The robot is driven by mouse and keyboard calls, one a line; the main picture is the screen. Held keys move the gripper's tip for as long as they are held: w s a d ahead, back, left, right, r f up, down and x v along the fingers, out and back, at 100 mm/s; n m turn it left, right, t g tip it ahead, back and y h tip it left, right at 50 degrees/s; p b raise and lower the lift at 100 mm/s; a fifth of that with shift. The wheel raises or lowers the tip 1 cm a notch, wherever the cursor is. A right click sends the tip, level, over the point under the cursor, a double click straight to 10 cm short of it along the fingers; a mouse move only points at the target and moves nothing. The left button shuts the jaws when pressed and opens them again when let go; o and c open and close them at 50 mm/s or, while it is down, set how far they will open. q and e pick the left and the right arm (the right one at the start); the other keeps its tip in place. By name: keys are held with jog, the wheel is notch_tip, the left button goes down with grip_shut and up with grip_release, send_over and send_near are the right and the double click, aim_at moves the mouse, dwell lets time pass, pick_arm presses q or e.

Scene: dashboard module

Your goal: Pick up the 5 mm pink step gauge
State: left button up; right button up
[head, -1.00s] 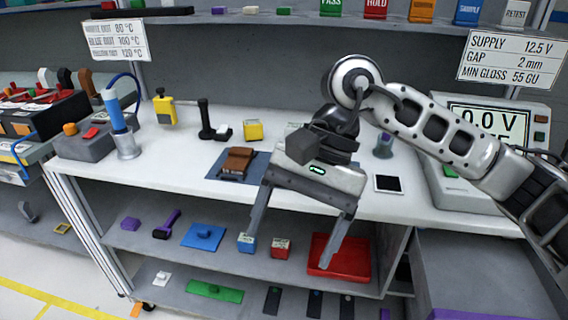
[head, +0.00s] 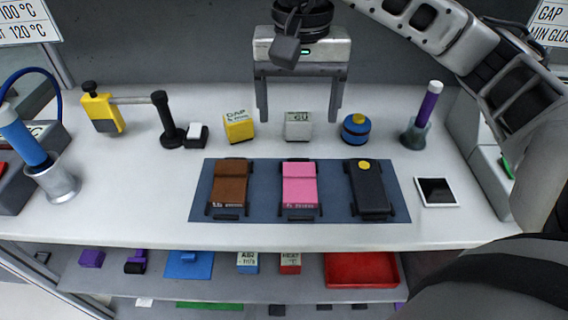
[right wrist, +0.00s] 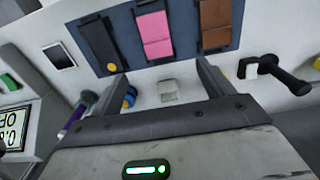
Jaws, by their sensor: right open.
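The pink step gauge (head: 299,183) lies flat in the middle of a dark blue mat (head: 236,213), between a brown gauge (head: 230,184) on its left and a dark gauge (head: 368,188) on its right. In the right wrist view the pink gauge (right wrist: 154,34) is at the top, beyond the fingers. My right gripper (head: 301,118) is open and empty, fingers pointing down behind the mat, on either side of a small grey-white gloss block (head: 298,126). That block also shows between the fingers in the right wrist view (right wrist: 168,91). My left gripper is out of view.
A yellow gap block (head: 238,128) and a blue round item (head: 355,129) flank the fingers. A purple-handled tool in a cup (head: 417,130) stands right, near a black-faced white card (head: 436,191). A yellow-and-black stand (head: 102,112) is at left. The bench front is clear.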

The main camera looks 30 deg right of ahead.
notch_tip(320, 180, down, 4)
jog(key=s, duration=0.1)
send_over(300, 181)
notch_tip(300, 181, down, 4)
jog(key=shift+a+f+b, duration=0.1)
jog(key=shift+f+b, duration=0.05)
jog(key=shift+b, duration=0.15)
jog(key=shift+f, duration=0.85)
notch_tip(300, 181, down, 4)
jog(key=shift+f+p, duration=0.25)
jog(key=shift+p, duration=0.25)
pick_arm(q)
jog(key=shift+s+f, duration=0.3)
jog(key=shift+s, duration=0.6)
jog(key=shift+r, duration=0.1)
pick_arm(e)
jog(key=c, duration=1.1)
jog(key=shift+r, duration=0.1)
